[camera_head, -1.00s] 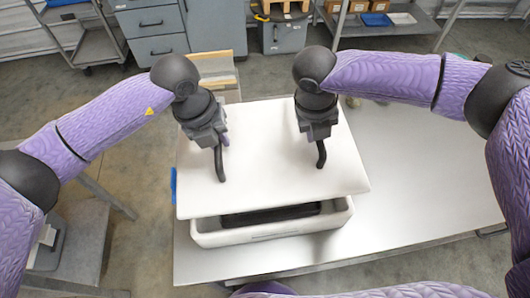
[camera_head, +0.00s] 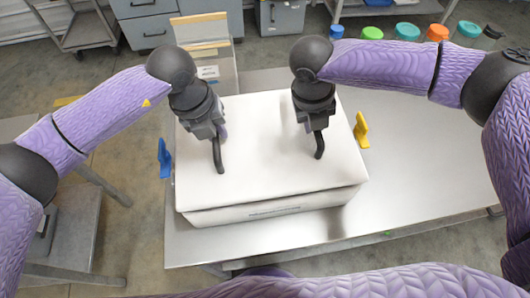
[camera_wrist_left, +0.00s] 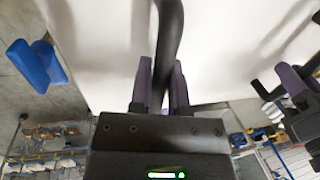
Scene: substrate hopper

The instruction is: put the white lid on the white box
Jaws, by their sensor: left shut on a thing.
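The white lid (camera_head: 265,165) lies over the white box (camera_head: 275,209) and hides its opening. The box's front wall shows under the lid's front edge. I cannot tell whether the lid sits flush all round. Two dark curved handles stand on the lid. My left gripper (camera_head: 219,134) is shut on the left handle (camera_head: 218,160); in the left wrist view its purple fingers (camera_wrist_left: 160,85) close around this dark handle (camera_wrist_left: 169,35). My right gripper (camera_head: 319,124) is at the right handle (camera_head: 320,147) and appears shut on it.
The box stands on a metal table (camera_head: 420,170), which is clear on the right. A blue clip (camera_head: 164,158) is left of the box and a yellow clip (camera_head: 361,130) right of it. A bin (camera_head: 208,70) stands behind. Several colored-lidded containers (camera_head: 407,32) are at the back right.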

